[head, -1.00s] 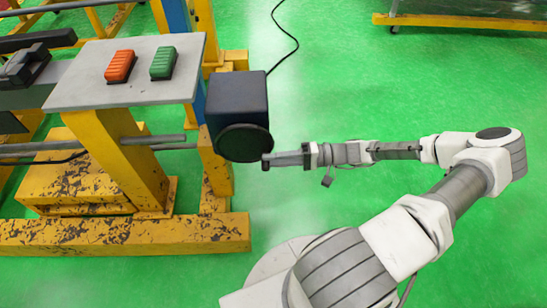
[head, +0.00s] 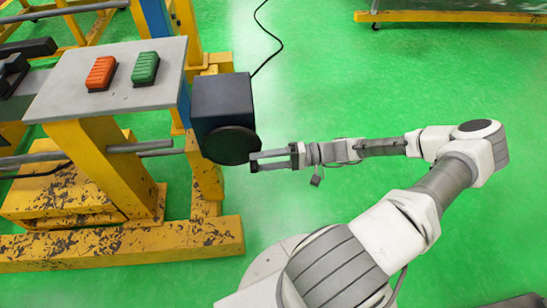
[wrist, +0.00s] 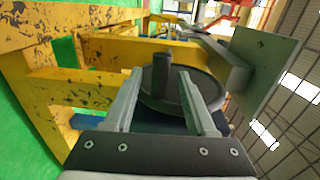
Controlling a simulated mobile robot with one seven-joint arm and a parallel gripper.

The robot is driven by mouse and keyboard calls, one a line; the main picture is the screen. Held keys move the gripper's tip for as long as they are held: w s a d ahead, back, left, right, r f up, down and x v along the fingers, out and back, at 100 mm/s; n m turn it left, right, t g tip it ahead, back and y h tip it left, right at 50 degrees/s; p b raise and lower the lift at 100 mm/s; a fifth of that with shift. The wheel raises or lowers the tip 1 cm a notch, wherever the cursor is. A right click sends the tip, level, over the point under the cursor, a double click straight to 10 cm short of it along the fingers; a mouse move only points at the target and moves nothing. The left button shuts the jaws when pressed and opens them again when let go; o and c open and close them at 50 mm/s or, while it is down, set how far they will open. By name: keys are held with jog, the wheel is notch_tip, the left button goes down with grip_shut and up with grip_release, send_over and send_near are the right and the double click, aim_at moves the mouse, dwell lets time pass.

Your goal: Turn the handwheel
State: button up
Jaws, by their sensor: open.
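The handwheel (head: 231,146) is a dark round disc on the front of a dark blue-black box (head: 222,100) at the right end of the yellow machine. In the wrist view the handwheel (wrist: 207,92) fills the middle, and its upright knob (wrist: 162,74) stands out from the disc. My gripper (head: 252,162) is in front of the wheel's lower right edge in the head view. In the wrist view my gripper (wrist: 158,98) is open, with one finger on each side of the knob. I cannot tell whether either finger touches it.
A grey panel (head: 65,102) with a red button (head: 101,73) and a green button (head: 145,68) sits left of the box. The yellow frame (head: 120,243) runs along the floor.

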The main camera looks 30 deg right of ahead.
jog(key=p+v, duration=0.3)
jog(key=v, duration=1.4)
jog(key=shift+d, duration=0.15)
jog(key=shift+s, duration=0.15)
